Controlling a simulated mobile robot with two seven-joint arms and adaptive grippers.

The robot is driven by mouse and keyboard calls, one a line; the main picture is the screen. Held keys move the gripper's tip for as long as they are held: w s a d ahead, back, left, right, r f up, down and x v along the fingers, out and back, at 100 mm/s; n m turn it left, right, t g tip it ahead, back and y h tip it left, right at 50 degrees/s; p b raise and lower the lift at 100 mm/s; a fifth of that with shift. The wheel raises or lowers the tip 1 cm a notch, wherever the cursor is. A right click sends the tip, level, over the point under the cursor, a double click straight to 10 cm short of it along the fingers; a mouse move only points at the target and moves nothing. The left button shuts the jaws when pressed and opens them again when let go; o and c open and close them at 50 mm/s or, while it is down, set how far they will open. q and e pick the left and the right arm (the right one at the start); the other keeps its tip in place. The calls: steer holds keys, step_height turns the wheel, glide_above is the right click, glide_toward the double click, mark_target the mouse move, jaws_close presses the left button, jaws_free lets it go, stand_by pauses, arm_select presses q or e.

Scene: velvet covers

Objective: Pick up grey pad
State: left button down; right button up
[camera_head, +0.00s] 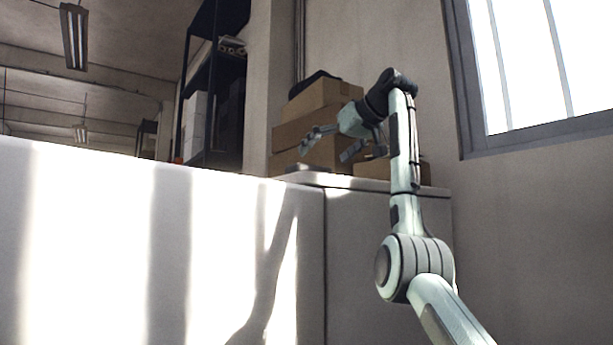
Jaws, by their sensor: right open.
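A low, flat greyish thing (306,168), which may be the grey pad, lies on the pale ledge (375,184) near its left end. It is small and partly in shade, so I cannot be sure what it is. My right gripper (334,146) is open, its two fingers pointing left and down. In the picture it is above and to the right of the greyish thing, apart from it, with nothing seen between the fingers. My left gripper is not in view.
Cardboard boxes (293,133) are stacked behind my right gripper, with a dark item (316,78) on top. A white partition (110,240) fills the lower left. A dark shelf rack (213,85) stands behind it. A bright window (545,60) is at upper right.

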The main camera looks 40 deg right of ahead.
mark_target(309, 168)
steer(key=x, duration=0.3)
steer(key=p+x, duration=0.1)
steer(key=x, duration=0.1)
steer(key=shift+w+a+f, duration=0.15)
steer(key=shift+w+f, duration=0.05)
steer(key=shift+f, duration=0.2)
steer(key=shift+w+f, duration=0.2)
steer(key=shift+w, duration=0.25)
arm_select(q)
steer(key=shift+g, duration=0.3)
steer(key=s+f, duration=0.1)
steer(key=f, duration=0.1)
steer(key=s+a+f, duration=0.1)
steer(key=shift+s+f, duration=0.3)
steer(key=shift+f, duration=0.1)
arm_select(e)
steer(key=c, duration=0.8)
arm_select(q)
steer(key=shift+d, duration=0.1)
arm_select(e)
steer(key=shift+r, duration=0.15)
steer(key=shift+c, duration=0.2)
